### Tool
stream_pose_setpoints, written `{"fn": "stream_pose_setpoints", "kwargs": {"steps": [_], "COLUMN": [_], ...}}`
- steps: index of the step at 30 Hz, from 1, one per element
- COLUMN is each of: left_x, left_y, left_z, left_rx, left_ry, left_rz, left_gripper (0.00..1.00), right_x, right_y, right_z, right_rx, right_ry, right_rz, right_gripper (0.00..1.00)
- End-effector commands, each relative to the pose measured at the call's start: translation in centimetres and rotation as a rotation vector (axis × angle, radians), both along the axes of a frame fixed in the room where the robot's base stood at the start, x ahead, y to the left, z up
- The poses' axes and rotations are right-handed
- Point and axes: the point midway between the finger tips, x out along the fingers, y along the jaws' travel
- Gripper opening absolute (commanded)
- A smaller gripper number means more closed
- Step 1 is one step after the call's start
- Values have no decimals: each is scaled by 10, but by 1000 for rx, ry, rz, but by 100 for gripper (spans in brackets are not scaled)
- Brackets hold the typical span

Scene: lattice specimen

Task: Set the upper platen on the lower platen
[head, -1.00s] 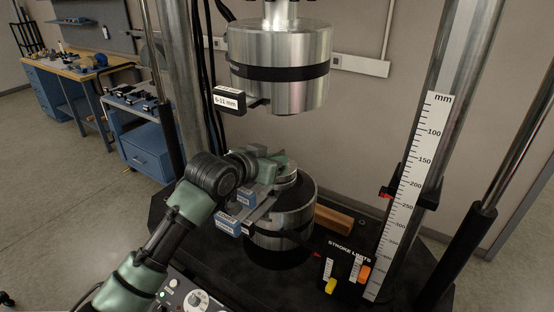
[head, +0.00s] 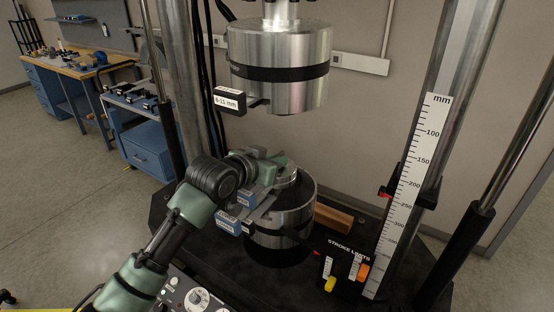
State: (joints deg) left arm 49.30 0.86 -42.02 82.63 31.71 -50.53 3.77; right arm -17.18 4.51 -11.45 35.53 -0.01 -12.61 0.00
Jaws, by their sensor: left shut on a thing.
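My left gripper (head: 276,170) is shut on a pale metal disc (head: 289,174), which looks like the upper platen, over the top of the lower steel cylinder. Only part of the disc's edge shows past the fingers. The lower steel cylinder (head: 285,222) stands on the machine's black base, with a dark top and a dark band. The lower platen cannot be told apart at its top, where my gripper covers the view. I cannot tell whether the disc touches what is beneath it. My right gripper is not in view.
The upper steel cylinder (head: 285,50) hangs above with clear space below it. A millimetre scale (head: 412,185), the stroke limits panel (head: 347,268) and machine columns stand right. A wooden block (head: 334,220) lies behind.

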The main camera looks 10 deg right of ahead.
Motion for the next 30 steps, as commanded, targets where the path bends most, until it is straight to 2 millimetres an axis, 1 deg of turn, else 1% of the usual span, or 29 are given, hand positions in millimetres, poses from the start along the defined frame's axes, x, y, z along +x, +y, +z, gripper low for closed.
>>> {"fn": "stream_pose_setpoints", "kwargs": {"steps": [1,12,14,15,16,23,24,25,26,30], "left_x": [0,0,0,0,0,0,0,0,0,0], "left_y": [-1,-1,-1,-1,-1,0,1,1,1,1], "left_z": [5,3,3,3,2,0,-6,-6,-6,-5], "left_rx": [-7,-7,-7,-7,-6,-2,5,5,5,3], "left_ry": [-9,-10,-10,-9,-8,-3,6,6,5,4], "left_rz": [-1,-1,-1,-1,0,0,1,1,1,1], "left_gripper": [0,0,18,29,33,33,44,52,54,54], "right_x": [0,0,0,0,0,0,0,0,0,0], "right_y": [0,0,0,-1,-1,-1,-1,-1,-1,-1], "right_z": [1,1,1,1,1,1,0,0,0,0], "right_rx": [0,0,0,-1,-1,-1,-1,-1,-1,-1], "right_ry": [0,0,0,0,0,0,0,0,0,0], "right_rz": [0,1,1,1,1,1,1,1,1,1], "right_gripper": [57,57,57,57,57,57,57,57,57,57]}}
